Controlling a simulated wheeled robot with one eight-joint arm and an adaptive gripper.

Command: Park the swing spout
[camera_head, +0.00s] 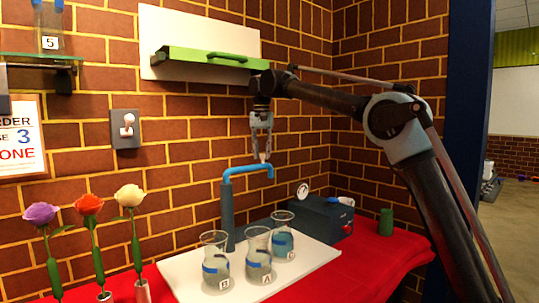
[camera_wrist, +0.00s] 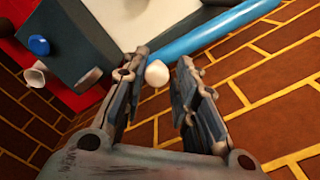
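The blue swing spout (camera_head: 248,168) tops an upright blue post (camera_head: 227,215) and reaches right, its end bent down over the white board. A pale round knob (camera_head: 263,156) shows just above the spout near its outer end. My gripper (camera_head: 262,150) points down from above at this knob. In the wrist view the spout (camera_wrist: 215,32) runs from upper right to the fingertips, and the knob (camera_wrist: 157,73) appears between my two open fingers (camera_wrist: 163,62). I cannot tell whether either finger touches the knob.
Several glass beakers, including a lettered one (camera_head: 258,255), stand on the white board (camera_head: 185,277) below the spout. A dark box with a gauge (camera_head: 318,217) is at right. Three flowers (camera_head: 88,205) stand at left. A green-edged shelf (camera_head: 205,58) hangs above.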

